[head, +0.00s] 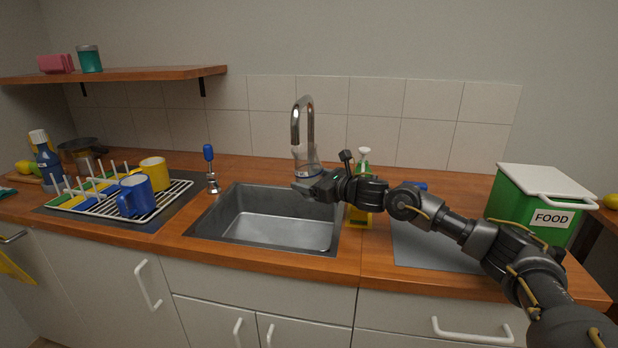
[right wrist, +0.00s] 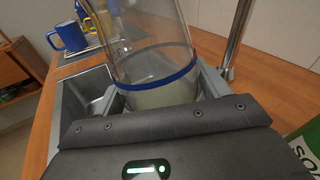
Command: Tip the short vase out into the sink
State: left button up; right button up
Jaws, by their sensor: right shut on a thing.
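The short vase is a clear glass with a blue band (head: 306,165); it also shows in the right wrist view (right wrist: 160,82). Something pale shows in its lower part, but I cannot tell what. My right gripper (head: 308,186) is shut on the vase and holds it over the back of the sink, in front of the tap. The vase looks about upright in the head view. The metal sink (head: 280,232) is set in the wooden counter, and its visible floor looks empty. My left gripper is not in view.
The tap (head: 297,122) stands close behind the vase. A blue-handled brush (head: 209,160) and a rack with mugs (head: 180,190) are left. A green food bin (head: 520,212) stands right.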

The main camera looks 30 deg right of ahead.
jog(key=shift+d+f, duration=0.3)
jog(key=shift+f, duration=0.45)
jog(key=shift+s+d+r+n+g+h, duration=0.25)
jog(key=shift+d+n+g+h, duration=0.15)
jog(key=shift+n+g, duration=0.1)
jog(key=shift+s+d+r+n+g+h, duration=0.1)
jog(key=shift+d+r+n+g+h, duration=0.1)
jog(key=shift+d+n+g+h, duration=0.25)
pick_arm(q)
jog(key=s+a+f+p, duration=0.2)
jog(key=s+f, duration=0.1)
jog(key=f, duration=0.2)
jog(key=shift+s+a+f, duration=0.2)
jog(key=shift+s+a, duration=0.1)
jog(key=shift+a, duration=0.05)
pick_arm(e)
jog(key=n+g+h, duration=0.1)
jog(key=d+f+n+g+h, duration=0.1)
jog(key=h, duration=0.1)
jog(key=s+d+n+g+h, duration=0.1)
jog(key=shift+f+n+h, duration=0.25)
jog(key=shift+f+h, duration=0.05)
jog(key=shift+h, duration=0.05)
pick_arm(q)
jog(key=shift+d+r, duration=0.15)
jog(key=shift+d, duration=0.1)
